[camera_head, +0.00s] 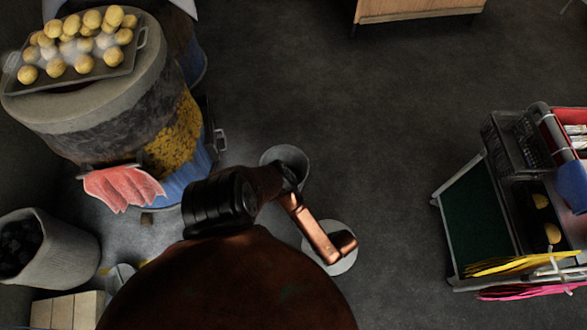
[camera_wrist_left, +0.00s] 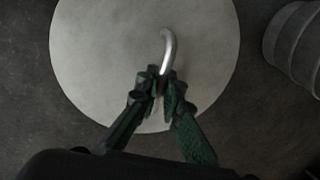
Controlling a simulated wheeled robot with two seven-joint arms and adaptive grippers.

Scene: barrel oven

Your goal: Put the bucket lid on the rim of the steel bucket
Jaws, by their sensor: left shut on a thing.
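The bucket lid (camera_head: 343,266) is a pale round disc, partly covered by my copper-coloured left arm in the head view. In the left wrist view the lid (camera_wrist_left: 105,50) fills the middle, with a curved metal handle standing on it. My left gripper (camera_wrist_left: 163,82) has its dark green fingers closed on the lower end of that handle. The head view hides these fingertips behind the arm. The steel bucket (camera_head: 287,154) stands on the floor beyond the lid, its side also showing at the right edge of the wrist view (camera_wrist_left: 298,45). I cannot tell the lid's height above the floor. My right gripper is out of view.
The barrel oven (camera_head: 95,120) stands at left, with a tray (camera_head: 118,62) of round yellow items on top and a red mitt (camera_head: 122,187) on its front. A bin (camera_head: 60,250) of dark lumps is lower left. A loaded cart (camera_head: 470,215) is at right. Floor between is clear.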

